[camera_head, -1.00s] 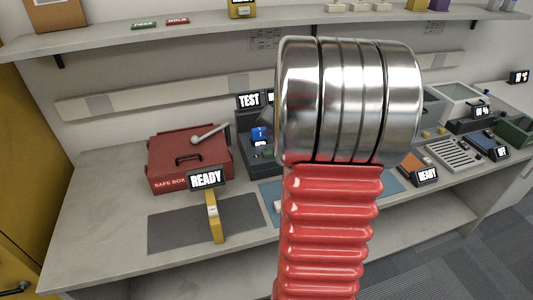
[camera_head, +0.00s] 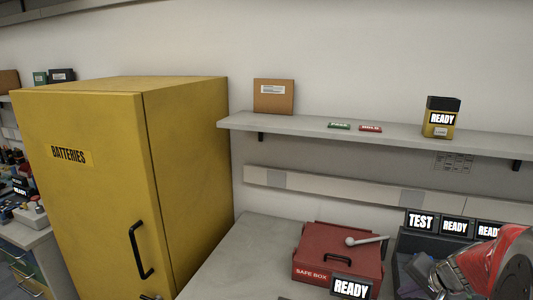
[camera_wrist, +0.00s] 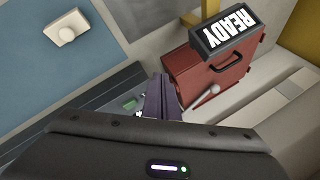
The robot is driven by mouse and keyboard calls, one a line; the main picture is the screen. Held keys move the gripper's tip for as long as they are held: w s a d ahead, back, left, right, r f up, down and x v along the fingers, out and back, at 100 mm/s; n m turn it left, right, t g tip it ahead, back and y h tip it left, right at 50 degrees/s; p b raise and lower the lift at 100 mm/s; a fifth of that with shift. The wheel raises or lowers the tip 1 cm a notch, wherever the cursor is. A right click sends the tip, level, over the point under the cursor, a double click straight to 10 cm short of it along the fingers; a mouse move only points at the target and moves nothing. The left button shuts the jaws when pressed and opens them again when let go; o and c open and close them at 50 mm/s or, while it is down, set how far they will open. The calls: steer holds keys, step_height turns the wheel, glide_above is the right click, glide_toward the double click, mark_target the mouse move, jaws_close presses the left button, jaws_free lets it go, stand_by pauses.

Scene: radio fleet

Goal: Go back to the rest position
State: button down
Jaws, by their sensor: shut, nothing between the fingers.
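My gripper (camera_wrist: 162,98) shows in the wrist view as two dark purplish fingers close together, shut and empty. They stand out from the dark wrist housing along the bottom of that view. The fingers appear over the workbench, beside the red safe box in the picture; I cannot tell how high they are. In the head view only red and metal parts of my arm show at the lower right, and my gripper cannot be made out there.
The red safe box (camera_head: 338,255) stands on the bench (camera_head: 235,262), with a wall shelf (camera_head: 300,126) above. A READY display (camera_head: 351,289) is in front of it. A yellow battery cabinet (camera_head: 190,170) stands to the left. A blue mat (camera_wrist: 45,75) is in the wrist view.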

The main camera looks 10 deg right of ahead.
steer(key=s+a+r+n, duration=0.3)
steer(key=s+a+n, duration=0.1)
steer(key=a, duration=0.5)
steer(key=s+a+r+n, duration=0.3)
steer(key=s+a+n, duration=0.1)
steer(key=a, duration=0.6)
steer(key=s+a+r+n+g, duration=0.1)
steer(key=s+a+r+n, duration=0.3)
steer(key=a, duration=0.6)
steer(key=shift+s+a, duration=0.2)
steer(key=shift+s, duration=0.75)
steer(key=shift+d, duration=0.1)
